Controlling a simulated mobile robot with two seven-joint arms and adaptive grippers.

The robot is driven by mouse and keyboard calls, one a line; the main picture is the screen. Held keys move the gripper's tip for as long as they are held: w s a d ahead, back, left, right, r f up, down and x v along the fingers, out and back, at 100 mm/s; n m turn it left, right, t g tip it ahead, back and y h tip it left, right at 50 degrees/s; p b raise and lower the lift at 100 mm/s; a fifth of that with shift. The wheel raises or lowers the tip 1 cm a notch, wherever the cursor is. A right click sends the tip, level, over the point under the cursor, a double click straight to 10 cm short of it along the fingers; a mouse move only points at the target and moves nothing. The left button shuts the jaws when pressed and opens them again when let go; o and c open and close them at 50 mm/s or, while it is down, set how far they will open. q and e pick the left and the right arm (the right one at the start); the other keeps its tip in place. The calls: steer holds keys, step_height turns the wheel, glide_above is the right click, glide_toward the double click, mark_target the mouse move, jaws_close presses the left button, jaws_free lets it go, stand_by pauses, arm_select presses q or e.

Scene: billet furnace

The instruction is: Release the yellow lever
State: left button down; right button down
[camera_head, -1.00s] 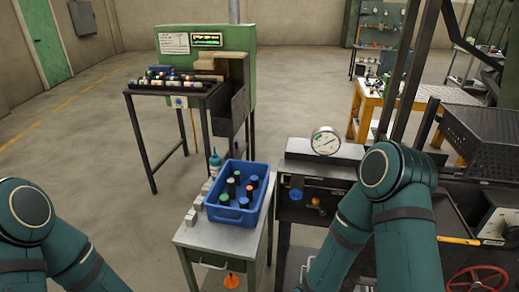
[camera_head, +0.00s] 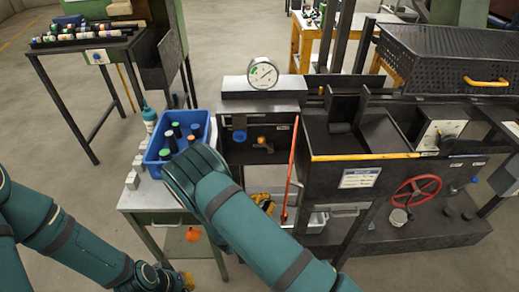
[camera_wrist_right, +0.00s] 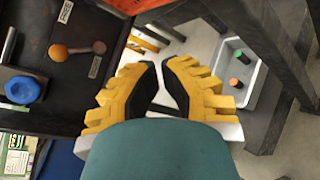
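A small lever with an orange-yellow ball (camera_head: 262,140) sticks out of the dark furnace panel, right of a blue knob. In the right wrist view the ball (camera_wrist_right: 57,52) is at the upper left, on a short arm beside a label. My right gripper (camera_head: 264,203) is below the lever in the head view, apart from it. In its wrist view the yellow fingers (camera_wrist_right: 160,65) stand with a narrow empty gap between dark pads. My left gripper (camera_head: 186,281) shows only as a yellow bit at the bottom edge; its fingers cannot be made out.
A long red-orange bar (camera_head: 291,170) stands just right of my right gripper. A blue crate (camera_head: 205,125) with cylinders sits on the side cabinet. A dial gauge (camera_head: 262,73) tops the panel. A red handwheel (camera_head: 417,191) is at the right. A grey bin (camera_wrist_right: 250,75) lies below.

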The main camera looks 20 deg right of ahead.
steer(key=w+a+r+n+t+y, duration=0.3)
steer(key=w+a+r+n+t, duration=0.15)
steer(key=w+a+t, duration=0.35)
steer(key=shift+m+t, duration=0.3)
steer(key=shift+m, duration=0.05)
steer(key=w+d+r, duration=0.1)
steer(key=w+d, duration=0.1)
steer(key=w, duration=0.1)
steer(key=w+d+r+b, duration=0.1)
steer(key=w+d+r, duration=0.1)
steer(key=d, duration=0.1)
steer(key=w+d+r, duration=0.1)
steer(key=w+d, duration=0.2)
steer(key=shift+w+r, duration=0.2)
steer(key=shift+w, duration=0.1)
steer(key=shift+w+d+r, duration=0.15)
steer(key=shift+d+r, duration=0.05)
steer(key=shift+d, duration=0.15)
arm_select(q)
steer(key=shift+x, duration=0.95)
steer(key=shift+w+d+r, duration=0.1)
steer(key=shift+d, duration=0.25)
arm_select(e)
steer(key=shift+r, duration=0.1)
